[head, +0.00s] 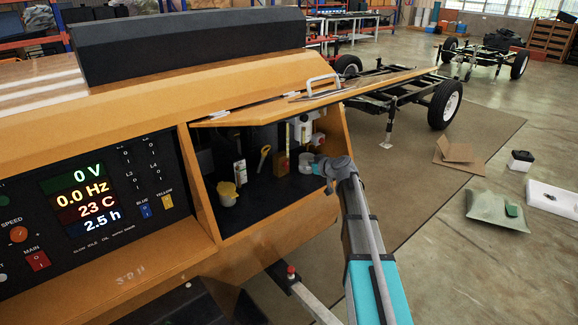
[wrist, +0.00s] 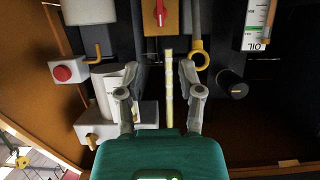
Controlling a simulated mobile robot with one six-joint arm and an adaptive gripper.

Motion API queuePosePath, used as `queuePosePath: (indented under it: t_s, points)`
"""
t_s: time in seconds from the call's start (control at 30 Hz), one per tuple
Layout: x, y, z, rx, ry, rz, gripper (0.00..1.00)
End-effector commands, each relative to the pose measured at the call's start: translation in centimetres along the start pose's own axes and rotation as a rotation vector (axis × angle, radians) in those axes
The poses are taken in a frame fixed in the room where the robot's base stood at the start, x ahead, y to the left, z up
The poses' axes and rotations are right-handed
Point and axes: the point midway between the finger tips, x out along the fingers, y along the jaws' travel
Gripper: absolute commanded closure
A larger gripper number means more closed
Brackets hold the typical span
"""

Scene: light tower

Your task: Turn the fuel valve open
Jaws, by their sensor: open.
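A red lever (wrist: 160,12) on an orange plate is at the top middle of the wrist view, cut by the edge; it looks like the fuel valve, though I see no label. It seems to point up and down in the picture. My gripper (wrist: 157,72) is open, its fingers spread below the lever in the picture and apart from it. A pale yellow upright strip (wrist: 169,90) shows between the fingers; I cannot tell its depth.
A red button (wrist: 62,73) on a white box is left, with a white canister (wrist: 108,85) nearby. A yellow ring handle (wrist: 199,58), black knob (wrist: 232,85) and oil gauge (wrist: 257,25) are right. The raised orange lid (head: 380,82) overhangs the compartment.

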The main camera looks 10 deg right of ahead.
Motion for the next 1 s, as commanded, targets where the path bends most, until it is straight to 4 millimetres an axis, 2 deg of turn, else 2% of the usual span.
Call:
queuePosePath:
  t_s: [0.03, 0.6, 0.8, 1.0]
  points:
    - [0.9, 0.1, 0.2, 0.000, 0.000, -0.001, 0.51]
    - [9.4, 0.1, 0.2, -0.001, 0.000, -0.001, 0.51]
    - [11.1, 0.1, 0.1, 0.000, 0.000, 0.000, 0.51]
    - [11.7, 0.0, 0.0, 0.001, 0.000, -0.001, 0.51]
